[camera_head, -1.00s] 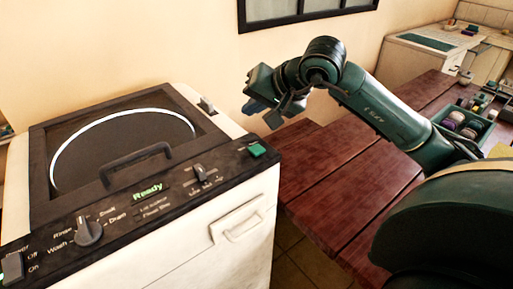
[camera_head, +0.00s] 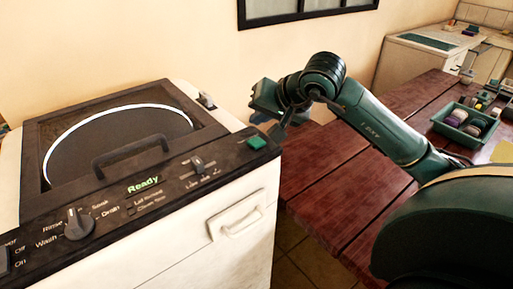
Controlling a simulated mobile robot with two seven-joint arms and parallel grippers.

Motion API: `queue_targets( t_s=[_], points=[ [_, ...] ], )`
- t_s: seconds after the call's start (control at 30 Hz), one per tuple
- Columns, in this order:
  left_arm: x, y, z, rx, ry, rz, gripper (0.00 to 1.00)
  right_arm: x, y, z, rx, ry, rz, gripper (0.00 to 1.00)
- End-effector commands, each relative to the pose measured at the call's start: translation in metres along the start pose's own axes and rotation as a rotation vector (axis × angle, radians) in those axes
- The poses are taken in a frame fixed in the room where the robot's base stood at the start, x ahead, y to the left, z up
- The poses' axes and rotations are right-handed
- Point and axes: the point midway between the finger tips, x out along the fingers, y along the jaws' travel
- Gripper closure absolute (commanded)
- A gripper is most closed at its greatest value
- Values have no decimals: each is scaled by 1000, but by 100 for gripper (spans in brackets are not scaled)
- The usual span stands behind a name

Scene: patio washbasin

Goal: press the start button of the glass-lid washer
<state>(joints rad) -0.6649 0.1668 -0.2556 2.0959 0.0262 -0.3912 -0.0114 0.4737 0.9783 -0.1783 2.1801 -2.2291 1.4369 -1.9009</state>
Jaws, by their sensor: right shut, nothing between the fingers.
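The washer (camera_head: 225,205) stands at the left, with a white body, a dark top and a closed lid with a round window (camera_head: 115,140) and a dark handle (camera_head: 130,155). My right gripper (camera_head: 275,122) is shut and empty, just behind and above the green button in the picture. I see no clear contact with it. My left gripper is not in view.
A red-brown plank table (camera_head: 330,190) stands right of the washer, under my right arm. A green tray (camera_head: 450,130) with several small round items is on it. A white counter unit (camera_head: 410,65) stands at the back right. A dark-framed window is on the wall.

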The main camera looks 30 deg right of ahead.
Motion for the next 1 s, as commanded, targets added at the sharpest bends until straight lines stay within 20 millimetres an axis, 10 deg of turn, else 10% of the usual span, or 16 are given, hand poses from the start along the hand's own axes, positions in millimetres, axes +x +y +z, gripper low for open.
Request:
queue_targets(
  t_s=[1.0],
  points=[
    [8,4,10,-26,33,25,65,21,15,15,1,1,0,100]
  ],
)
